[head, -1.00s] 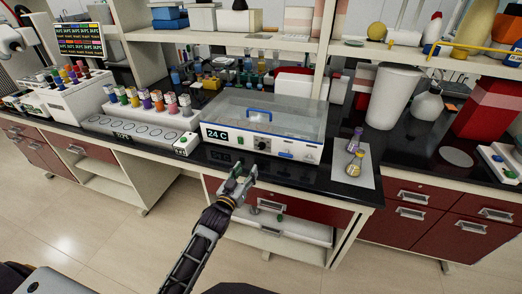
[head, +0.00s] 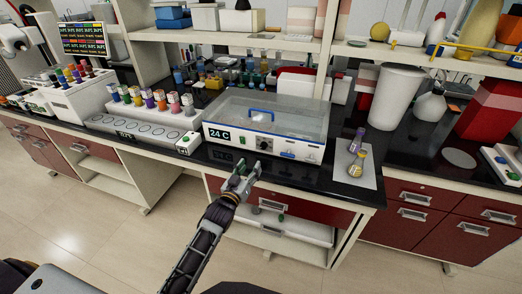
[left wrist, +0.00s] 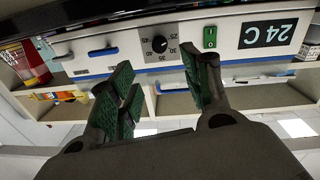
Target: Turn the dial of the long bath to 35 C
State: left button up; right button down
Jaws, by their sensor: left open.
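The long bath (head: 215,148) is a white box with a clear lid and a blue handle, standing at the bench's front edge. Its display (head: 219,135) reads 24 C. The black dial (head: 263,144) is on its front panel; it also shows in the upside-down left wrist view (left wrist: 159,44), with a printed scale from 25 to 45. I cannot surely tell where its pointer stands. My left gripper (head: 248,170) is open and empty, in front of and below the panel, apart from the dial. In the left wrist view its green-padded fingers (left wrist: 160,78) lie either side of the dial's line.
A green switch (left wrist: 210,36) sits beside the dial. A small white device (head: 188,145) and a rack of colored-cap vials (head: 150,110) stand left of the bath. Two flasks (head: 356,160) stand on a pale mat to the right. Space before the bench is clear.

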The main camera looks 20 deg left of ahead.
aim_at(263, 147)
pick_arm(q)
jog(key=shift+w+d+p, duration=0.15)
jog(key=shift+w+d, duration=0.05)
jog(key=shift+w, duration=1.8)
jog(key=shift+w+d+p, duration=0.1)
jog(key=shift+w+d, duration=0.05)
jog(key=shift+w, duration=1.85)
jog(key=shift+w+d+p, duration=0.15)
jog(key=shift+w+d, duration=0.05)
jog(key=shift+w, duration=1.8)
jog(key=c, duration=1)
jog(key=shift+c, duration=0.2)
